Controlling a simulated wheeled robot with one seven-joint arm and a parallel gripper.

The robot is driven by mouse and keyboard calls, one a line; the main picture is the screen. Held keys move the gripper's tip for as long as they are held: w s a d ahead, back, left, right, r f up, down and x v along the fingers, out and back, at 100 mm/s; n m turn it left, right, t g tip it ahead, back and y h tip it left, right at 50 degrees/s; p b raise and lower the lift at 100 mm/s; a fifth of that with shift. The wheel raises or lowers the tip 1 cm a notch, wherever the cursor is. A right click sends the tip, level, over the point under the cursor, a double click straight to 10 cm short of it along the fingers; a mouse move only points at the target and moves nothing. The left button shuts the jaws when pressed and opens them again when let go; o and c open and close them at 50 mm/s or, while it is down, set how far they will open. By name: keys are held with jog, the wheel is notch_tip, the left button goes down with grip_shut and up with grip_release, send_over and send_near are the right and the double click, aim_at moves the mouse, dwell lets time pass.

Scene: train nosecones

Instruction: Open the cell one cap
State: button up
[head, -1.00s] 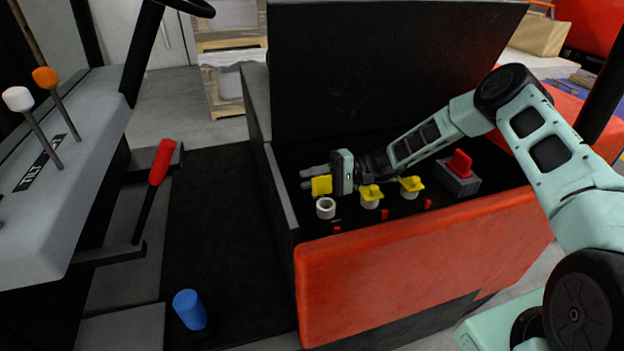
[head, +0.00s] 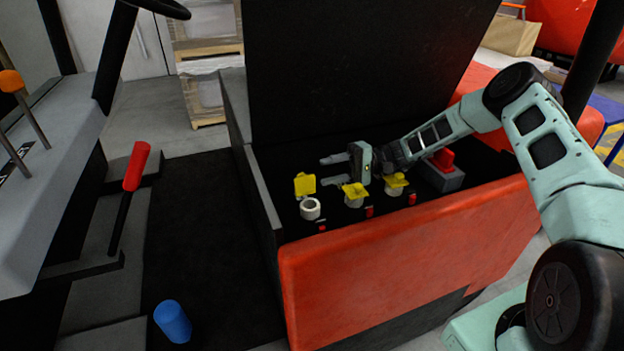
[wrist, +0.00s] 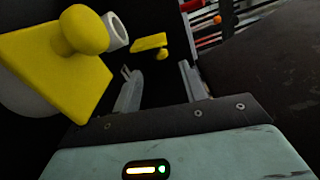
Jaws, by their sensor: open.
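A row of white round cell necks with yellow caps sits in the black compartment. The leftmost neck (head: 311,208) is uncovered, and its yellow cap (head: 305,184) stands up behind it. The middle cap (head: 354,191) and right cap (head: 395,181) lie over their necks. My gripper (head: 331,171) is open and empty, behind the middle cap and to the right of the raised cap, pointing left. In the wrist view a large yellow cap with a knob (wrist: 55,68) is close on the left. The uncovered neck (wrist: 118,32) and raised cap (wrist: 150,42) lie beyond the fingers (wrist: 160,82).
A grey block with a red switch (head: 443,170) stands right of the caps. Small red pieces sit before the necks. The raised black lid (head: 350,70) closes off the back. The red front panel (head: 400,245) bounds the near side. A blue cylinder (head: 172,321) stands on the floor.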

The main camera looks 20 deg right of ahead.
jog(key=shift+d, duration=1.1)
